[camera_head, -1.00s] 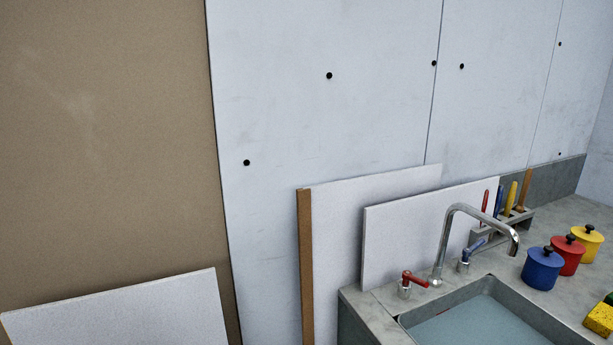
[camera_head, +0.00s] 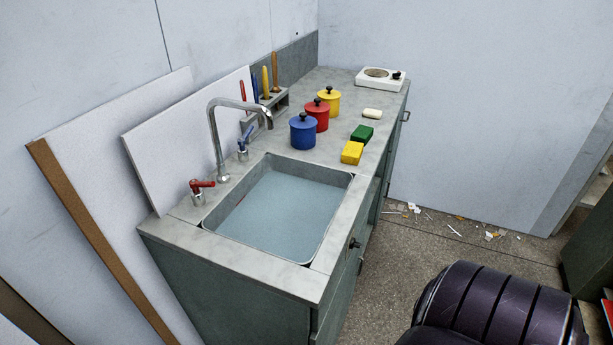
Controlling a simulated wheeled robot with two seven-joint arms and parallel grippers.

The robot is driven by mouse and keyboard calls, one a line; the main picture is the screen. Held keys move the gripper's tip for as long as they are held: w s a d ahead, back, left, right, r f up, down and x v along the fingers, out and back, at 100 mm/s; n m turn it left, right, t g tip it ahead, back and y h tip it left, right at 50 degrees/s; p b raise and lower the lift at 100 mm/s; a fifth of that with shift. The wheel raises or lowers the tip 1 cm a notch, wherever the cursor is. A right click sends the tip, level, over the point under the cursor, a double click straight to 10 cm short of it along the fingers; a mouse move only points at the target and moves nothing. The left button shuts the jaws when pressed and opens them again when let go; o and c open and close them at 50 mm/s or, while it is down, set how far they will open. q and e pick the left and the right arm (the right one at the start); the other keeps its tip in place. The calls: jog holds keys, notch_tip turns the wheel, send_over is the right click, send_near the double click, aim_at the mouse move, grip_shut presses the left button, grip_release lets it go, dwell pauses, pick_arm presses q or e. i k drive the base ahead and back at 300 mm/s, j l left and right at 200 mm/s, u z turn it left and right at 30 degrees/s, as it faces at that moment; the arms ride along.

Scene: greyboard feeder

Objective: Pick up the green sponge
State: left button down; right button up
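The green sponge (camera_head: 362,133) lies flat on the grey counter (camera_head: 342,107), right of the sink. A yellow sponge (camera_head: 352,152) lies just in front of it, close to the counter's right edge. A white bar, perhaps soap, (camera_head: 372,113) lies behind it. Neither of my grippers shows in the head view. The dark ribbed shape at the bottom right seems to be part of my own arm, and its gripper is out of frame.
The sink (camera_head: 280,208) holds bluish water, with a tall faucet (camera_head: 214,135) at its left. Blue (camera_head: 303,131), red (camera_head: 317,114) and yellow (camera_head: 328,100) lidded pots stand left of the sponges. A white hotplate (camera_head: 380,78) stands at the back. Small litter (camera_head: 490,234) lies on the open floor at right.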

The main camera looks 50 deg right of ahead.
aim_at(363, 133)
jog(key=z, duration=1.85)
